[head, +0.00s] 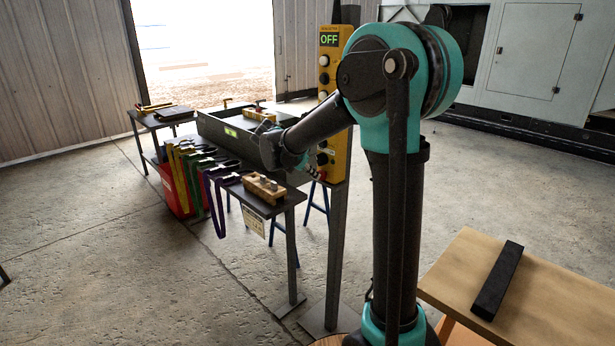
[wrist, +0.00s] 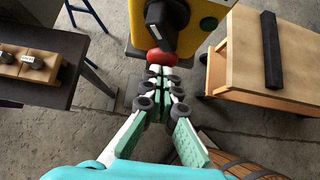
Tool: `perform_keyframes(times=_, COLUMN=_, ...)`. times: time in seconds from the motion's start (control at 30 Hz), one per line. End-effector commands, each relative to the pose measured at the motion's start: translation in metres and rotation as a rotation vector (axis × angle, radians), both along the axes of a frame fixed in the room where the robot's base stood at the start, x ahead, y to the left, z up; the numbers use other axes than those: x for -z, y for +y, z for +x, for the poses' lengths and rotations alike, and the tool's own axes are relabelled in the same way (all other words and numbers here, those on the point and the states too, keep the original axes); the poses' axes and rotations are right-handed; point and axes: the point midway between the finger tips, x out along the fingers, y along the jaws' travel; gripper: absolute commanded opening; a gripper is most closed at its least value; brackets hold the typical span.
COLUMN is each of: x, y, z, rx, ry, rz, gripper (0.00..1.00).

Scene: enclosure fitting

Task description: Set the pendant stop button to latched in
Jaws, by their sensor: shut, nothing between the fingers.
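The yellow pendant (head: 329,52) stands upright on a post, with a display reading OFF and a column of dark and pale controls. My arm hides part of it. In the wrist view, the red stop button (wrist: 161,57) is on the lower end of the yellow panel (wrist: 208,12), just below a large black knob (wrist: 167,22). My gripper (wrist: 162,72) is shut and empty, its fingertips right at the red button; whether they touch I cannot tell. Whether the button is in or out cannot be told.
A small table with a wooden block (head: 264,188) stands left of the post, near hanging coloured straps (head: 190,165) and a grey trough (head: 230,132). A wooden bench (head: 545,300) with a black bar (head: 498,280) is at the right. Open floor lies at the left front.

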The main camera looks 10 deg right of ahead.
Motion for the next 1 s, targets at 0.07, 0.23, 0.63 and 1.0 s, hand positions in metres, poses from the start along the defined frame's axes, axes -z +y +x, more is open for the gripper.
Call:
perform_keyframes(times=0.07, x=0.0, y=-0.001, z=0.001, rx=0.0, ry=0.0, rz=0.0, gripper=0.0)
perform_keyframes(times=0.23, x=0.0, y=-0.001, z=0.001, rx=0.0, ry=0.0, rz=0.0, gripper=0.0)
perform_keyframes(times=0.63, x=-0.001, y=-0.021, z=0.015, rx=0.002, ry=-0.001, rz=-0.003, gripper=0.0)
perform_keyframes(times=1.0, x=-0.002, y=-0.021, z=0.016, rx=0.001, ry=-0.005, rz=-0.005, gripper=0.0)
